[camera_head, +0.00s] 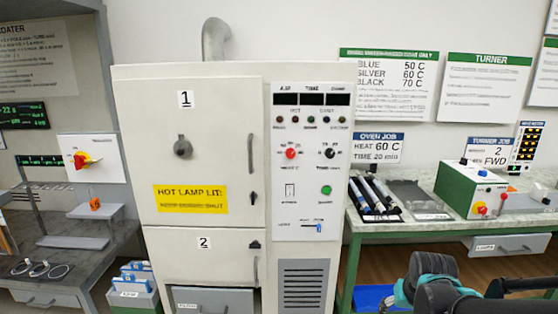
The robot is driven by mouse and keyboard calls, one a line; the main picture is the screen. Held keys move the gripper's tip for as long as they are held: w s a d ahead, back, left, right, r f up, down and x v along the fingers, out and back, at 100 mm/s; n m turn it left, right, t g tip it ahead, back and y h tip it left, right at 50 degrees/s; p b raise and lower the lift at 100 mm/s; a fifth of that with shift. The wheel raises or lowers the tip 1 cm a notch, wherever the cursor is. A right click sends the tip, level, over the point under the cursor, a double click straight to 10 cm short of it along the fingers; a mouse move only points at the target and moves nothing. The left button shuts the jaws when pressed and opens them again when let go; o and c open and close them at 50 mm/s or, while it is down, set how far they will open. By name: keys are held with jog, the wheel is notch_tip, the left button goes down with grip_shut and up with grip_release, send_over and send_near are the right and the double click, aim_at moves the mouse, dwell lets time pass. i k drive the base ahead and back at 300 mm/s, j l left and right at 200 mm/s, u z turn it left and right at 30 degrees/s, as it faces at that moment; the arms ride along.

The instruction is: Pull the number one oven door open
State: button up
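The number one oven door (222,115) is the large upper cream door of the cabinet, marked with a black 1. It looks shut and flush with the cabinet front. A round dark fitting (182,147) sits near its middle, and a yellow hot lamp sign (190,199) is below it. A small dark latch (253,198) and a slim upright handle (254,222) are at its right edge. Part of my arm, dark with teal parts, shows at the lower right, well away from the door. I cannot make out my gripper's fingers.
The number two door (215,262) below is shut. A control panel (310,150) adjoins on the right. A green-topped bench (440,229) stands right, bearing a rod tray (374,197) and the turner (468,188). A grey bench is left, with a bin (134,290) beside the oven.

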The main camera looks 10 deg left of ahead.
aim_at(221, 117)
jog(key=u, duration=1.35)
